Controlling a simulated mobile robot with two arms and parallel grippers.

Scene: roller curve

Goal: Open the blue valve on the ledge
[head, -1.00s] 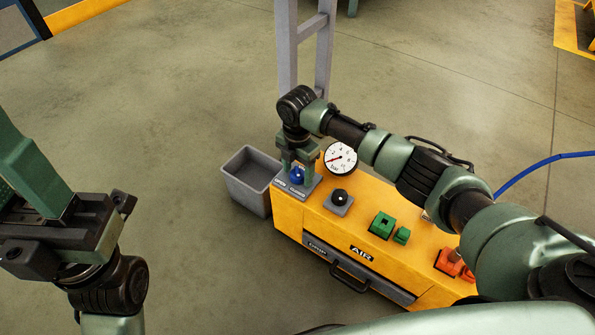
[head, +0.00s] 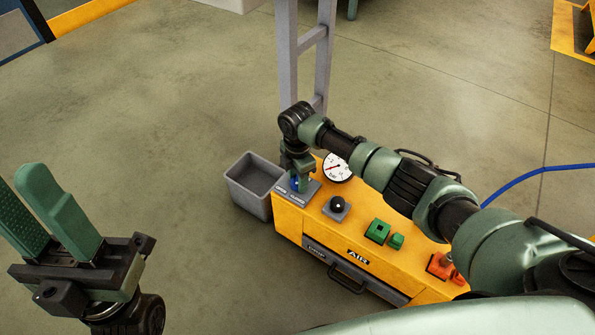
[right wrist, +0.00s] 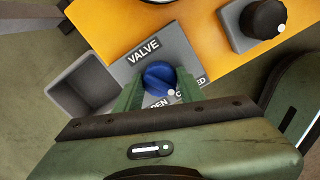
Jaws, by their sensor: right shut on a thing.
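The blue valve (right wrist: 160,78) is a round knob on a grey plate marked VALVE, OPEN and CLOSED. A white dot on its rim lies between the OPEN and CLOSED labels. My right gripper (right wrist: 159,88) is shut on the knob, one green finger on each side. In the head view the right gripper (head: 297,177) points down over the plate at the ledge's left end, and only a bit of blue (head: 295,184) shows behind it. My left gripper (head: 25,188) is at the lower left, its two fingers apart and empty, far from the valve.
The yellow ledge unit (head: 305,225) also carries a black knob (head: 339,204), a gauge (head: 337,167), green parts (head: 378,231) and orange parts (head: 440,265). A grey bin (head: 240,187) stands at its left end. A grey post (head: 287,60) rises behind. The floor on the left is clear.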

